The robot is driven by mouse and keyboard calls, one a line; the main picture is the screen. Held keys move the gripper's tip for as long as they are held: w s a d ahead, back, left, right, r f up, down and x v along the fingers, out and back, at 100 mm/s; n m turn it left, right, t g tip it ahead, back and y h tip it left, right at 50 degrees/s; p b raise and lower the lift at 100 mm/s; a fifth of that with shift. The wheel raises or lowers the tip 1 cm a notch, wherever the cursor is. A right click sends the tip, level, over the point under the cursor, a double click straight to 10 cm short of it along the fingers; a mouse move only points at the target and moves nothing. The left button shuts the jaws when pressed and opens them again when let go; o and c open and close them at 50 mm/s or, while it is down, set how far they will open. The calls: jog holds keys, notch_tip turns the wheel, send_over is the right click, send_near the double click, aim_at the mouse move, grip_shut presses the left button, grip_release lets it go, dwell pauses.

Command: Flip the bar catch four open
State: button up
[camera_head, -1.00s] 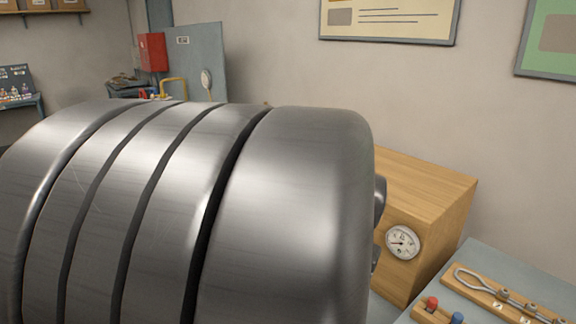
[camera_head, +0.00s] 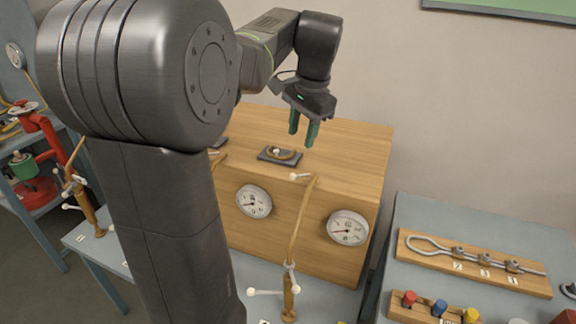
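My gripper (camera_head: 303,131) has two green fingers, apart and with nothing between them. It points down above the top of a wooden cabinet (camera_head: 345,143). A dark plate with a round brass-coloured piece (camera_head: 280,156) lies on the cabinet top, just below and left of the fingers. A second dark plate shows partly behind my arm, farther left. On the right bench, a wooden board (camera_head: 520,281) carries a looped metal rod (camera_head: 432,244) with several small fittings and tags. The tag numbers are too small to read, so I cannot tell which thing is bar catch four.
Two round gauges (camera_head: 254,202) (camera_head: 347,228) are on the cabinet front. A board with red, blue and yellow pegs (camera_head: 440,307) lies on the right bench (camera_head: 415,213). My arm hides much of the left.

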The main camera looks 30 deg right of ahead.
aim_at(293, 174)
jog(key=f, duration=0.4)
jog(key=w+f, duration=0.1)
jog(key=f, duration=0.3)
jog(key=w+f, duration=0.1)
jog(key=f, duration=0.3)
jog(key=shift+w+a, duration=0.15)
jog(key=shift+a, duration=0.1)
